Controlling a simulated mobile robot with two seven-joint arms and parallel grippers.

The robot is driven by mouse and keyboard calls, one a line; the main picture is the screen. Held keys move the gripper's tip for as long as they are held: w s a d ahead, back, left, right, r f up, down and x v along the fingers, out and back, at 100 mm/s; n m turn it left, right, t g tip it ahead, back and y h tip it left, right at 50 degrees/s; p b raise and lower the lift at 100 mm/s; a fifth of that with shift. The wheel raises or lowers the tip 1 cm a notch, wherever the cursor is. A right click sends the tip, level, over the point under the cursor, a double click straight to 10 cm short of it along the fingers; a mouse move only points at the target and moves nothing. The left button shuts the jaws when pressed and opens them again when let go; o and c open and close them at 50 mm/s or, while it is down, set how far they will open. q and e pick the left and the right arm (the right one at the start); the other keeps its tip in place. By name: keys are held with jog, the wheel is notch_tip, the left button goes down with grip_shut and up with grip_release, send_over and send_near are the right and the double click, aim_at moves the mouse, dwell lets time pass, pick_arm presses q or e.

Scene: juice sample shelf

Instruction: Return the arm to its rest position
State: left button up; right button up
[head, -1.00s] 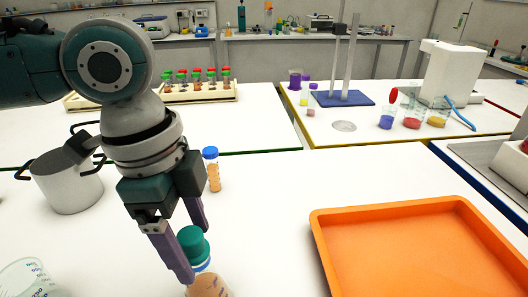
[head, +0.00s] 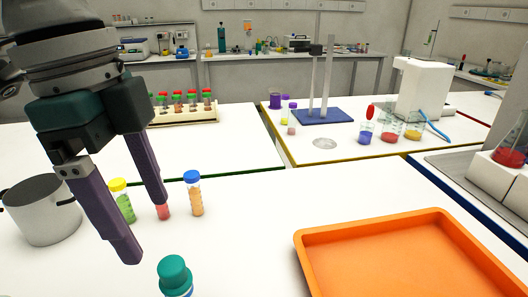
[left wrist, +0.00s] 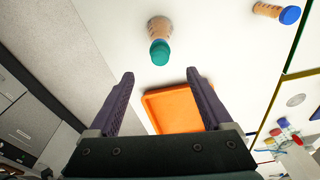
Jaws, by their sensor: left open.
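My left gripper (head: 146,228) is open and empty in the head view, raised above the table at the left. Its two purple fingers also show spread apart in the left wrist view (left wrist: 160,84). A bottle with a teal cap (head: 174,275) stands on the table at the bottom of the head view, below and right of the fingers and apart from them. It also shows in the left wrist view (left wrist: 159,40), beyond the fingertips, with an orange-brown body. My right gripper is not in view.
An orange tray (head: 300,243) lies at the right. A blue-capped tube (head: 194,195), a yellow-capped tube (head: 123,203) and a small pink-red vial (head: 163,211) stand near the fingers. A grey pot (head: 40,214) stands at the left. A tube rack (head: 200,116) stands behind.

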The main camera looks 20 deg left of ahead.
pick_arm(q)
jog(key=s+d+f+n+t+h, duration=0.2)
jog(key=s+d+f+n, duration=0.15)
jog(key=d+f, duration=0.4)
jog(key=s+a+f+n+t+y, duration=0.1)
jog(key=s+a+f+n+y, duration=0.15)
jog(key=s+a+n, duration=0.4)
notch_tip(320, 180, up, 36)
jog(key=s+d+n+p, duration=0.1)
jog(key=s+p, duration=0.1)
jog(key=p, duration=3.3)
jog(key=shift+f+n, duration=0.15)
jog(key=shift+n, duration=0.15)
jog(key=shift+y, duration=0.25)
